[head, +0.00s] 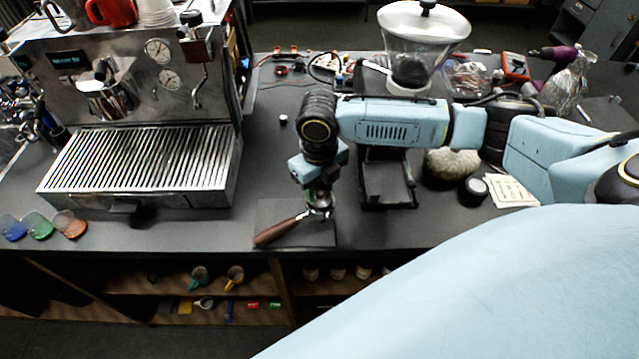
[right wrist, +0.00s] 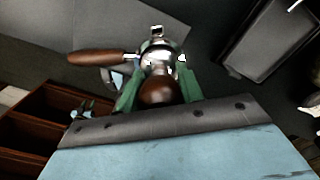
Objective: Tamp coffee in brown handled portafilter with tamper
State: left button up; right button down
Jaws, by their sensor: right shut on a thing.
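The brown handled portafilter (head: 277,231) lies on a dark mat (head: 318,238) near the counter's front edge, its handle pointing to the lower left. In the right wrist view its brown handle (right wrist: 98,57) points left from the metal basket. My right gripper (head: 317,188) is directly above the basket, pointing down. Its green fingers (right wrist: 158,86) are shut on the tamper, whose round brown knob (right wrist: 160,92) shows between them. The tamper's metal base is at the basket, but I cannot tell how deep it sits. The coffee is hidden. My left gripper is out of view.
The espresso machine (head: 140,165) stands to the left. A black stand (head: 387,185) is close on the right, with a grinder with a clear hopper (head: 424,40) behind. A dark round lid (head: 473,191) and papers (head: 510,190) lie further right. Open shelves (head: 200,300) are below the counter.

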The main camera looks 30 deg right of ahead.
jog(key=shift+p, duration=0.45)
dwell(0.6)
jog(key=shift+f+b, duration=0.35)
jog(key=shift+f, duration=0.7)
dwell(1.4)
jog(key=shift+p, duration=0.45)
dwell(0.3)
jog(key=c, duration=1.2)
grip_release()
jog(key=shift+c, duration=0.2)
jog(key=shift+r, duration=0.25)
jog(key=shift+r+p, duration=0.85)
jog(key=shift+p, duration=0.3)
jog(key=shift+r, duration=0.1)
